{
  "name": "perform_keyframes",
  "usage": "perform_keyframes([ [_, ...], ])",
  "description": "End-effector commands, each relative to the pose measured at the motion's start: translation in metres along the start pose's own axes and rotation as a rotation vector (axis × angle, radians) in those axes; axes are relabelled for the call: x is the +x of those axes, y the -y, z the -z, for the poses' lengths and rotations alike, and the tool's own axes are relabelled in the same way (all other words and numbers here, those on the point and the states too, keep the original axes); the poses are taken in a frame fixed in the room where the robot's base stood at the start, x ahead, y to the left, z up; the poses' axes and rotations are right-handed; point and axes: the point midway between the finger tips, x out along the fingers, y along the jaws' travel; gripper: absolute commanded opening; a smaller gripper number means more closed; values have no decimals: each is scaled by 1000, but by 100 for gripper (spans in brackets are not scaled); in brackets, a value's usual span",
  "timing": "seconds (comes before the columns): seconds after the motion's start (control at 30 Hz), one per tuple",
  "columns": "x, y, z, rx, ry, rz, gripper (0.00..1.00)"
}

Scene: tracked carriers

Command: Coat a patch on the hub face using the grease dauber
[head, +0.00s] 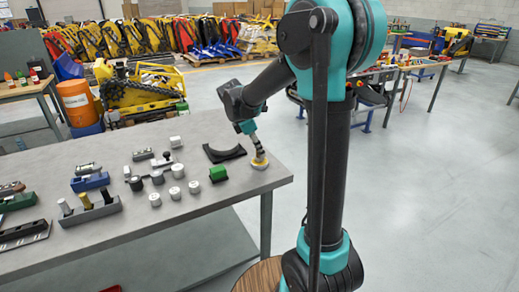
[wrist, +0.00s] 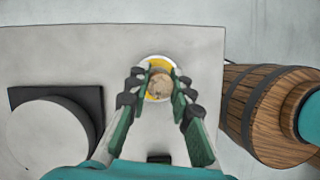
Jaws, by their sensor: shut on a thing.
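My gripper (head: 257,146) points down near the bench's right corner. In the wrist view my gripper (wrist: 160,88) is shut on a tan, round-topped thing (wrist: 160,84), which looks like the grease dauber; the fingers hide much of it. The dauber (head: 259,155) is over a shallow pale dish with yellow inside (head: 261,165), likely grease. I cannot tell whether it touches the yellow. A large grey disc (wrist: 45,135) on a dark square base (wrist: 88,103) lies left of my gripper in the wrist view and looks like the hub face. Its dark base (head: 225,157) also shows in the head view.
A green block (head: 218,174) stands left of the dish. Several white and grey cylinders (head: 176,193) and a grey holder with upright pegs (head: 92,210) stand farther left on the bench (head: 190,215). The bench's right edge is close beside the dish.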

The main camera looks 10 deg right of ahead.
Motion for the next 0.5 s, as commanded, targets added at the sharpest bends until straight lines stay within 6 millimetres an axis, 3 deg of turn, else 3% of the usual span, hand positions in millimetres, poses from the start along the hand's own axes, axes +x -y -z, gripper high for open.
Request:
perform_keyframes([
  [0.5,5,0,2,0,0,0,0],
])
